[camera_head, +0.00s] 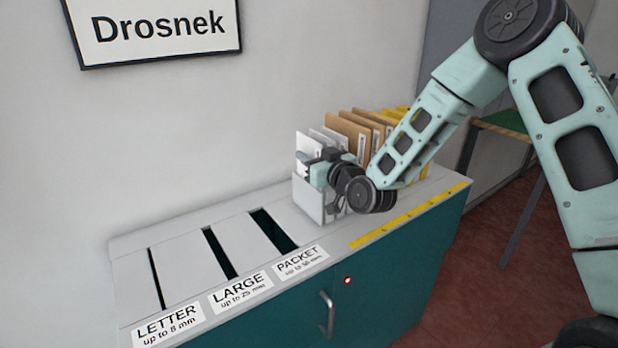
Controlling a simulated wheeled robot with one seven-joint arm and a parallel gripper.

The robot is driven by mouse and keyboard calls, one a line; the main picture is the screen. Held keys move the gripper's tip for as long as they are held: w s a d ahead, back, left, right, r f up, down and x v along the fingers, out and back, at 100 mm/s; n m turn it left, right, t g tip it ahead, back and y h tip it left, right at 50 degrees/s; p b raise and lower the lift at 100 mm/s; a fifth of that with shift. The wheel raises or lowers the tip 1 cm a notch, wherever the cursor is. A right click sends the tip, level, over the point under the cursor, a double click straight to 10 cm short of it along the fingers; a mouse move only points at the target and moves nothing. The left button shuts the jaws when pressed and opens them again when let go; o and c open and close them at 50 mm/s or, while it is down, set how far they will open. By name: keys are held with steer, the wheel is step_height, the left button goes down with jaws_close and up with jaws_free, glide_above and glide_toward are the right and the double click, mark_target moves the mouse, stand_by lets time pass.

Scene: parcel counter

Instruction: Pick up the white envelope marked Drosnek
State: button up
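White envelopes (307,143) stand upright at the near left end of a row in a light grey holder (307,203) on the counter. Markings on them are too small to read at this size. My gripper (306,161) is at the front of the row, over the holder's left end and in front of the white envelopes. The wrist and gripper body hide part of them. The fingertips are small and partly blocked, so I cannot tell whether they are open, shut or touching an envelope.
Brown envelopes (345,127) and yellow ones (400,113) stand behind the white ones. The grey counter top (185,268) has three slots labelled LETTER, LARGE and PACKET. A yellow ruler strip (410,217) runs along its front edge. A wall sign (158,27) reads Drosnek.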

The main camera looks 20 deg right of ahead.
jaws_close()
